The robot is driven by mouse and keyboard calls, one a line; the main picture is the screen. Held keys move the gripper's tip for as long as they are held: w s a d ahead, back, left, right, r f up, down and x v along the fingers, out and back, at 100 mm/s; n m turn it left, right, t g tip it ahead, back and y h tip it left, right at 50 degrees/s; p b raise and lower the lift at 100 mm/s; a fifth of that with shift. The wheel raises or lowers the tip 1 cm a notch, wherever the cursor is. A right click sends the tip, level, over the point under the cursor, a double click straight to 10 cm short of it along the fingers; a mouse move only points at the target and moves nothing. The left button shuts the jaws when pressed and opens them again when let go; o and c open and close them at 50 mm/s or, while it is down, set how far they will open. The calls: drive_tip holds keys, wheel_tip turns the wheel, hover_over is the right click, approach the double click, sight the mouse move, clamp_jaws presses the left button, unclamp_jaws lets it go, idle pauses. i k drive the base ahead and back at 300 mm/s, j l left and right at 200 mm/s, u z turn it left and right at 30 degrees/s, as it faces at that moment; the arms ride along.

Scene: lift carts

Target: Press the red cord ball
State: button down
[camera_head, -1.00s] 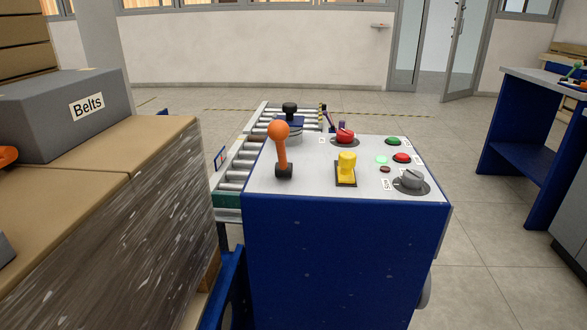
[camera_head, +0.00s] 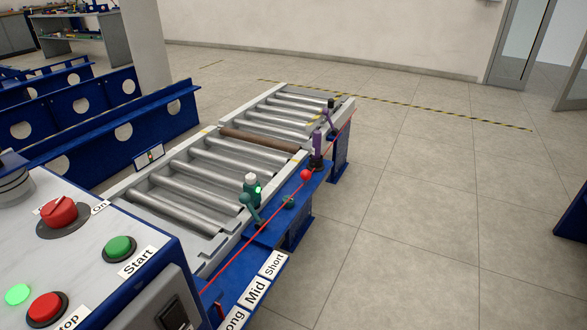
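The red cord ball (camera_head: 306,175) is a small red sphere on a thin red cord (camera_head: 275,215). The cord runs along the right side of the roller conveyor (camera_head: 190,180), from near the control box up to the conveyor's far end. The ball hangs in front of a purple-topped post, apart from anything else but the cord. My gripper is not in view.
A control box (camera_head: 90,240) with a red knob, a green Start button and a red button stands at the lower left. A green lever (camera_head: 250,205) and Short, Mid and Long labels are beside the conveyor. Open floor (camera_head: 410,220) lies to the right.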

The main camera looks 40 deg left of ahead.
sight(306, 175)
drive_tip(key=i+l+u, duration=0.3)
drive_tip(key=u, duration=0.2)
drive_tip(key=i+l+u, duration=0.55)
drive_tip(key=l+u, duration=0.4)
drive_tip(key=u, duration=1.1)
